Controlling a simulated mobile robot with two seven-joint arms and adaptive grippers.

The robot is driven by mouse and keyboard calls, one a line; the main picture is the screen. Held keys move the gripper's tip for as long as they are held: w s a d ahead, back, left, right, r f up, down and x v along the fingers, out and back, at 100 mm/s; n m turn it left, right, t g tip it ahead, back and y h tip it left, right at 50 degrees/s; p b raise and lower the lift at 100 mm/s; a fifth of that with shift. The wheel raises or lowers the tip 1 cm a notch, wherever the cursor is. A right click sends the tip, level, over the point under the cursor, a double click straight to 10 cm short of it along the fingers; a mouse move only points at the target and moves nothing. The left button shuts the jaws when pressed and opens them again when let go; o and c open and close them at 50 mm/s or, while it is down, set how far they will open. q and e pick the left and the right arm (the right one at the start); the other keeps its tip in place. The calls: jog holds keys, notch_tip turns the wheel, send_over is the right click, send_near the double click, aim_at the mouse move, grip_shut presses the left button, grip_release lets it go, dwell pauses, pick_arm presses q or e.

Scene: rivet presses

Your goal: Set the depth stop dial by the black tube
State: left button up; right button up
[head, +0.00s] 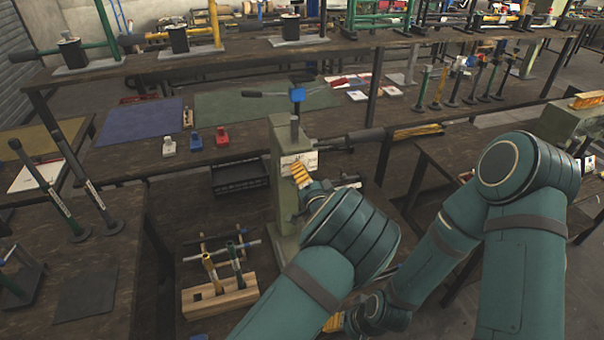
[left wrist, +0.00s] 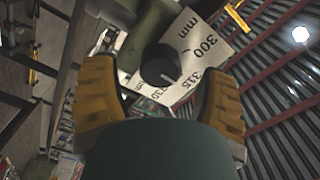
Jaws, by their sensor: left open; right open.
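The depth stop dial is a black round knob (left wrist: 160,66) on a white plate (left wrist: 200,48) marked mm, 300, 315 and 330. The plate also shows in the head view (head: 311,160), on the grey-green press (head: 283,190). My left gripper (head: 299,172) is open in front of the plate. In the left wrist view its yellow fingers (left wrist: 157,78) stand apart on either side of the knob, with no clear contact. My right gripper (head: 333,322) is low at the bottom centre, partly hidden by my left arm. Two dark tubes (head: 40,180) with labels stand on bases at the left; their writing is unreadable.
A wooden block with upright handles (head: 220,298) and a black bin (head: 240,177) are left of the press. A dark horizontal bar (head: 365,136) sticks out right of it. Small red and blue parts (head: 196,141) lie on the bench behind.

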pick_arm(q)
jog(key=v, duration=1)
jog(key=shift+s, duration=0.3)
jog(key=s+a+f+n+g+h, duration=0.1)
jog(key=s+a+f+n+g, duration=0.2)
jog(key=a+f, duration=0.4)
jog(key=s+a+f+n+g+h, duration=0.15)
jog(key=a+f+g, duration=0.25)
jog(key=f, duration=0.5)
jog(key=s+a+f+n+g+h, duration=0.1)
jog(key=s+f+n+g+h, duration=0.1)
jog(key=s, duration=0.8)
jog(key=s+a+f+n+g+h+b, duration=0.1)
jog(key=s+n+g+h, duration=0.3)
jog(key=s, duration=0.6)
jog(key=shift+s+a+f+g+h+b, duration=0.3)
jog(key=shift+a+f+g+h, duration=0.25)
jog(key=shift+g, duration=0.55)
